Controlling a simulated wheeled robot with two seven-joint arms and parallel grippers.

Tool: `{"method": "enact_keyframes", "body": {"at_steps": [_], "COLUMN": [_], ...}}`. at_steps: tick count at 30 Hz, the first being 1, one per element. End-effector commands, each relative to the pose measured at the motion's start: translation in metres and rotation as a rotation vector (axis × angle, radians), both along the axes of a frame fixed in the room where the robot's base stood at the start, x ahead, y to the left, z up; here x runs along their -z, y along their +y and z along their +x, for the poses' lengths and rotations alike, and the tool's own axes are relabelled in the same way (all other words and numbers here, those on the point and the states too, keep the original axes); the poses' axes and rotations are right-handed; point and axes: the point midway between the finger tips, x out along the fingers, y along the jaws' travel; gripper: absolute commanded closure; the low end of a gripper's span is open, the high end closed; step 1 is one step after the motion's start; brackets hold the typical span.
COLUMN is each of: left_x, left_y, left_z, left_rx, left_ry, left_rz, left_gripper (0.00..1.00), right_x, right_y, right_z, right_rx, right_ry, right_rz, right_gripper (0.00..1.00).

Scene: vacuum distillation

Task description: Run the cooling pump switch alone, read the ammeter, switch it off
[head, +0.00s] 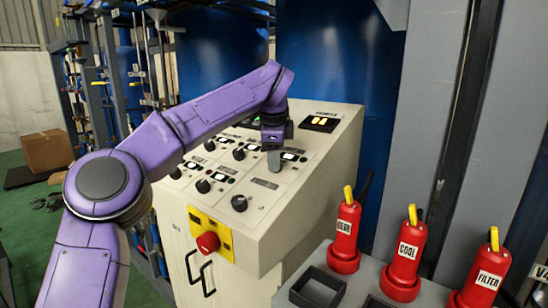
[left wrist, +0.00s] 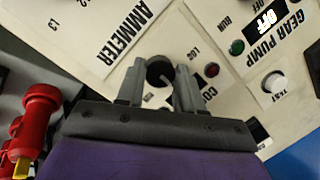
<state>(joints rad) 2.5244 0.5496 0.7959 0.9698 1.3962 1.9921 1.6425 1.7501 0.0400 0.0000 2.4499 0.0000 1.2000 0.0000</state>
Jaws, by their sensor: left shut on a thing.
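The cream control panel (head: 305,165) stands mid-view in the head view with rows of black rotary knobs. My left gripper (head: 273,158) reaches down onto its upper right part. In the left wrist view the gripper (left wrist: 160,86) is shut on a black rotary knob (left wrist: 159,71), one finger on each side. The label beside this knob starts with "CO"; my gripper hides the rest. A panel section marked AMMETER (left wrist: 125,35) lies to its left, with an L3 mark. A lit yellow display (head: 320,121) is on the panel's top; its reading is too small to tell. My right gripper is not in view.
The neighbouring GEAR PUMP section shows an OFF sign (left wrist: 270,18) and a white TEST button (left wrist: 274,82). A red emergency button (head: 208,242) is on the panel front. Several red labelled tools, including COOL (head: 404,262) and FILTER (head: 485,280), stand at the right.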

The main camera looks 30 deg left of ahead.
Motion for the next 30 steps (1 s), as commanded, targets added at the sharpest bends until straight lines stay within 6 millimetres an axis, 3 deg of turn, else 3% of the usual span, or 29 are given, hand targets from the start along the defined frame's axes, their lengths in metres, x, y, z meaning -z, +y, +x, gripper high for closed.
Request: {"method": "enact_keyframes", "body": {"at_steps": [11,30], "left_x": [0.007,0.01], "left_y": [-0.001,-0.002], "left_z": [0.0,-0.002], "left_rx": [0.092,0.621], "left_ry": [0.006,-0.005], "left_rz": [0.035,0.239], "left_gripper": [0.94,0.94], "right_x": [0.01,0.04], "right_y": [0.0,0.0], "right_z": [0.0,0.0], "right_rx": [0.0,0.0], "right_ry": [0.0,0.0], "right_rz": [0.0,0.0], "right_gripper": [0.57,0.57]}}
